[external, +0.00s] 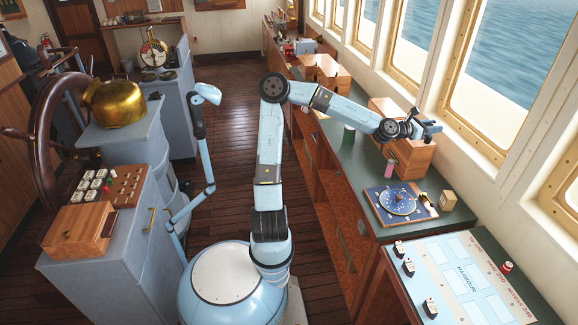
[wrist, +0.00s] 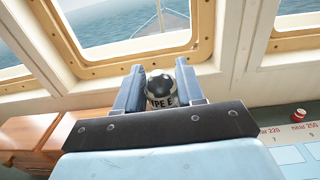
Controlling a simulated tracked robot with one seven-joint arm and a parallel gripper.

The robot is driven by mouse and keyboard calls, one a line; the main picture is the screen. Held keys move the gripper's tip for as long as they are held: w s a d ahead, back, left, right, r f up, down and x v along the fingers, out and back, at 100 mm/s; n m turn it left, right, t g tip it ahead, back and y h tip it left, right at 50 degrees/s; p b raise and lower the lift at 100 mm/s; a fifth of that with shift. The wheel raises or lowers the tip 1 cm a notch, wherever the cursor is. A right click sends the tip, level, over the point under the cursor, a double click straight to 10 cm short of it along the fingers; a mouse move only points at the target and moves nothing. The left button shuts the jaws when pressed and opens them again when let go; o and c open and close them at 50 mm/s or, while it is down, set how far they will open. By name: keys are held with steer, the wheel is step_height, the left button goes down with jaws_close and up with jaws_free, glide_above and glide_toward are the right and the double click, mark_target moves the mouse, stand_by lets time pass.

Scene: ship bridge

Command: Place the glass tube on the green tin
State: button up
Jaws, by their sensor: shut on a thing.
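My gripper (external: 428,127) is raised over the right-hand counter, near the windows and above the wooden boxes. In the wrist view its two fingers (wrist: 160,87) are closed on the glass tube (wrist: 160,102). The tube has a dark, shiny rounded top and a pale band with black letters, partly hidden by the gripper. I cannot make the tube out clearly in the external view. The green tin (external: 349,134) stands upright on the counter, left of the gripper and apart from it, beside my forearm.
Wooden boxes (external: 412,158) stand under the gripper. A pink cylinder (external: 389,169), a blue dial board (external: 398,203) and a small tan box (external: 448,200) are on the counter nearer the camera. A chart table (external: 470,285) carries a red-topped item (external: 506,267). Windows line the right wall.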

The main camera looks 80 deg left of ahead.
step_height(320, 180, up, 3)
steer(key=shift+f, duration=0.2)
steer(key=shift+a, duration=0.15)
steer(key=a+f+n+g+y, duration=0.25)
steer(key=a+f+y, duration=0.25)
steer(key=a, duration=0.5)
steer(key=a+f+n+g+y, duration=0.1)
steer(key=a+f+n+y, duration=0.35)
steer(key=a, duration=0.45)
steer(key=s+a+r+n+g+y, duration=0.4)
steer(key=s+a+r+g, duration=0.15)
steer(key=s+a, duration=0.55)
steer(key=s+a+r+n+g+y, duration=0.4)
steer(key=s+a+n+g, duration=0.15)
steer(key=s+a, duration=0.6)
step_height(320, 180, down, 11)
steer(key=m, duration=0.1)
steer(key=shift+w+a+f, duration=1.4)
steer(key=shift+w+f, duration=0.3)
steer(key=shift+f, duration=0.4)
steer(key=shift+w+a+f, duration=1.4)
steer(key=shift+w+f, duration=0.35)
steer(key=shift+f, duration=0.35)
steer(key=shift+w+a+f, duration=1.4)
steer(key=shift+w+f, duration=0.3)
steer(key=shift+f, duration=0.4)
